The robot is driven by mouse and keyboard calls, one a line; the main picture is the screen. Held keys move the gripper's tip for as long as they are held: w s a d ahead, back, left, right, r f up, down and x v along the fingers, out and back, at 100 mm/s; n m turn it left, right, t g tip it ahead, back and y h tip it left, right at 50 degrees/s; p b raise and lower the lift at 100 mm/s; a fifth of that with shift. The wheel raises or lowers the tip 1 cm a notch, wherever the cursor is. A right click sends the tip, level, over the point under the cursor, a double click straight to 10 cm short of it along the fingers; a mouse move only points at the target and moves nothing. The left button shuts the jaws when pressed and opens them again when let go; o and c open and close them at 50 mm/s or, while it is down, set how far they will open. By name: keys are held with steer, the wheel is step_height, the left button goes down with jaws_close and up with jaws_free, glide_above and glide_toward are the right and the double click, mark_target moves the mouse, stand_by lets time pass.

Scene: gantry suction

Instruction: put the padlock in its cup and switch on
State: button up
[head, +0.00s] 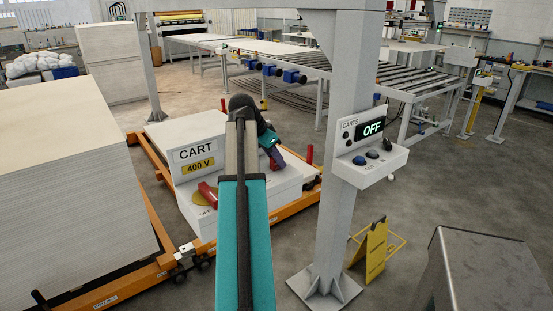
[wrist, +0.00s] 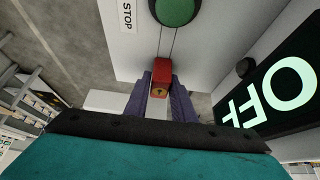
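In the wrist view the red padlock (wrist: 161,78) sits between the two purple fingers of my gripper (wrist: 162,84), which press on its sides. Two thin lines run from it towards a green button (wrist: 175,9). In the head view my gripper (head: 273,158) is in front of the cart, left of the grey post; the padlock is hard to make out there. The display is also large in the wrist view (wrist: 280,92). I cannot identify the cup.
The grey post (head: 342,220) stands just right of my arm. The white cart (head: 195,145), marked 400 V, has a red handle (head: 207,193) near an OFF mark. A board stack (head: 70,190) is at left, a yellow sign (head: 376,250) at right.

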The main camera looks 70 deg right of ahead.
steer(key=o, duration=0.4)
steer(key=shift+r, duration=0.1)
steer(key=shift+b+v, duration=0.7)
steer(key=shift+v, duration=6.15)
